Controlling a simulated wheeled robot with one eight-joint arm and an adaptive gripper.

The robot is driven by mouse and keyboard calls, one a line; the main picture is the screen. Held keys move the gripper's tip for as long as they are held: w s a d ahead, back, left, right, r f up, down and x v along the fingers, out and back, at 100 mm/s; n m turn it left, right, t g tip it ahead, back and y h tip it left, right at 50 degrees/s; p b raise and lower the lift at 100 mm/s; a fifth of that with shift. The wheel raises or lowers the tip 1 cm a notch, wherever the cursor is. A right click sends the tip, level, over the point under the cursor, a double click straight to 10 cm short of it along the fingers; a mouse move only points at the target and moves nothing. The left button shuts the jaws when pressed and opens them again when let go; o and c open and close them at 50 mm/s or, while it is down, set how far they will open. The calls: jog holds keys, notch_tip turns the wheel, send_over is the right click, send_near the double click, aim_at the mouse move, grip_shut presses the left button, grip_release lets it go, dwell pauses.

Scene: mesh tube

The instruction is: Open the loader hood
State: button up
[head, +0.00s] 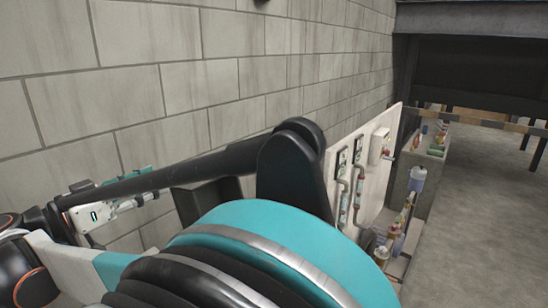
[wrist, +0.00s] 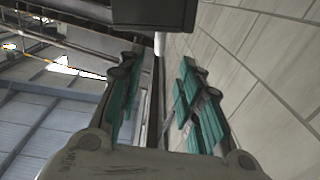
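My gripper (head: 140,187) is at the left in the head view, close to the block wall. In the wrist view its two teal-padded fingers (wrist: 160,68) stand well apart with nothing held between them. A dark box-like part (wrist: 153,14) is at the top of the wrist view, beyond the fingertips. A dark box (head: 208,198) also shows in the head view, right of the gripper; I cannot tell if it is the same part. No loader hood can be clearly made out. A large teal rounded body (head: 290,232) with a silver band fills the lower middle; I cannot tell what it belongs to.
A grey block wall (head: 180,85) runs along the left and back. A pale panel (head: 367,165) with pipes and a small box stands right of centre. A bench (head: 428,165) with small items is behind it. The concrete floor (head: 480,220) at right is clear.

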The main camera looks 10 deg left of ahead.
aim_at(206, 159)
jog(key=b+x, duration=0.1)
jog(key=x, duration=1.2)
jog(key=shift+w+d, duration=0.1)
jog(key=shift+w, duration=0.15)
jog(key=shift+d+r, duration=0.1)
jog(key=shift+r, duration=0.05)
grip_shut()
